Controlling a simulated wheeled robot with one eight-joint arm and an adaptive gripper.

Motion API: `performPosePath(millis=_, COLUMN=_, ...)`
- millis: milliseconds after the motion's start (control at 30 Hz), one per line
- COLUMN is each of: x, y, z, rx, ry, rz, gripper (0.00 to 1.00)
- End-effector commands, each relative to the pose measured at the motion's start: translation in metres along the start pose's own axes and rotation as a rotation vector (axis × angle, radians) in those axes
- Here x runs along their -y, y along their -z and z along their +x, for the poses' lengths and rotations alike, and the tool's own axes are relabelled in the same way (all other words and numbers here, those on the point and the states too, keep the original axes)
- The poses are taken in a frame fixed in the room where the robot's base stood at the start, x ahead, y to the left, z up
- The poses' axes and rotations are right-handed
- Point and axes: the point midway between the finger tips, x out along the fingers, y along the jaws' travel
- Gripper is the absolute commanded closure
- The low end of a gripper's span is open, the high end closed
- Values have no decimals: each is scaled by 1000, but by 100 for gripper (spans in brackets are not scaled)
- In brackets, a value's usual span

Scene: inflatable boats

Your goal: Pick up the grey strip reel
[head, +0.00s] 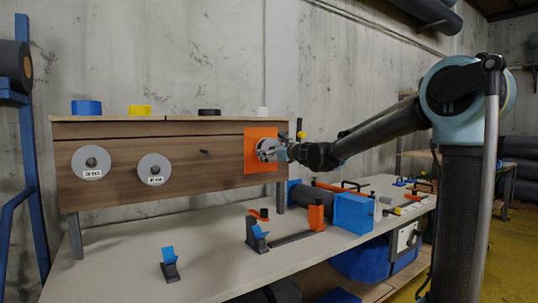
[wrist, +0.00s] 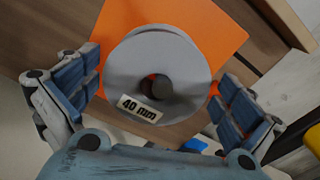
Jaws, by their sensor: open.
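A grey strip reel (wrist: 185,62) with a dark centre hole and a "40 mm" label sits in front of an orange square (wrist: 220,30) on the wooden board. My gripper (wrist: 160,90) is open, with one blue-padded finger on each side of the reel and gaps visible between pads and rim. In the head view my gripper (head: 279,151) is at the orange square (head: 256,162), partly covering the reel (head: 264,146). Two other grey reels, one at far left (head: 91,173) and one nearer the middle (head: 154,179), hang on the board with white labels.
The wooden board (head: 120,145) stands on the workbench (head: 200,250). A bare dark peg (head: 205,152) sticks out between reels and orange square. Blue (head: 86,107), yellow (head: 139,110), black and white rolls sit on its top. A blue clamp block (head: 353,213) and small tools occupy the bench.

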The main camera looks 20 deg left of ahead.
Motion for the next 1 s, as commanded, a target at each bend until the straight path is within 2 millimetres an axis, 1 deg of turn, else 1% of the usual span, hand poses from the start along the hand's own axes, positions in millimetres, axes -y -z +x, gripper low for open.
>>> performPosePath(millis=100, x=0, y=0, z=15, rx=0, ry=-1, rz=0, gripper=0)
performPosePath(millis=233, x=0, y=0, z=25, rx=1, ry=-1, rz=0, gripper=0)
performPosePath(millis=533, x=0, y=0, z=28, rx=0, ry=0, rz=0, gripper=0)
performPosePath(millis=567, x=0, y=0, z=28, rx=0, ry=0, rz=0, gripper=2)
performPosePath(millis=600, x=0, y=0, z=28, rx=0, ry=0, rz=0, gripper=11)
performPosePath(millis=667, x=0, y=0, z=28, rx=0, ry=0, rz=0, gripper=25)
performPosePath(millis=700, x=0, y=0, z=28, rx=0, ry=0, rz=0, gripper=34)
performPosePath(millis=800, x=0, y=0, z=28, rx=0, ry=0, rz=0, gripper=56)
performPosePath(millis=1000, x=0, y=0, z=28, rx=0, ry=0, rz=0, gripper=56)
